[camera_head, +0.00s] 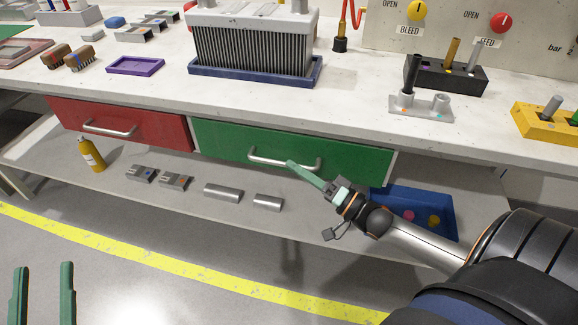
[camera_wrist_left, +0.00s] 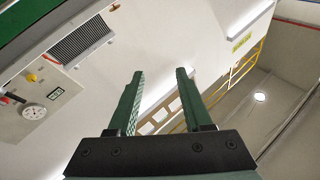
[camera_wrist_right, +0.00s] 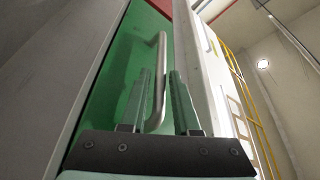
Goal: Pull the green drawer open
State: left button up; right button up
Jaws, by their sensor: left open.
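The green drawer (camera_head: 350,160) is under the workbench top, right of the red drawer. My right gripper (camera_head: 291,164) reaches in from the right, fingertips at the handle. In the right wrist view the handle bar passes between its two fingers (camera_wrist_right: 159,73), which appear apart, with a small gap around the bar. My left gripper (camera_head: 42,265) is open and empty at the lower left, over the floor, far from the drawer.
The red drawer (camera_head: 120,125) has its own handle. A lower shelf (camera_head: 235,215) carries a yellow bottle (camera_head: 90,154), metal parts and a blue bin (camera_head: 440,205) beside my right arm. A finned block, purple tray (camera_head: 135,66) and pegged holders stand on the bench.

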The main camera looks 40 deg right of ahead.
pick_arm(q)
jog(key=shift+s+d+r+m+t+h, duration=0.1)
jog(key=shift+s+r+m+t+h, duration=0.15)
jog(key=shift+r, duration=0.4)
jog(key=shift+s+r+m+t+h, duration=0.15)
jog(key=shift+s+r+m+h, duration=0.15)
jog(key=shift+r, duration=0.35)
pick_arm(e)
jog(key=shift+x, duration=1.3)
grip_shut()
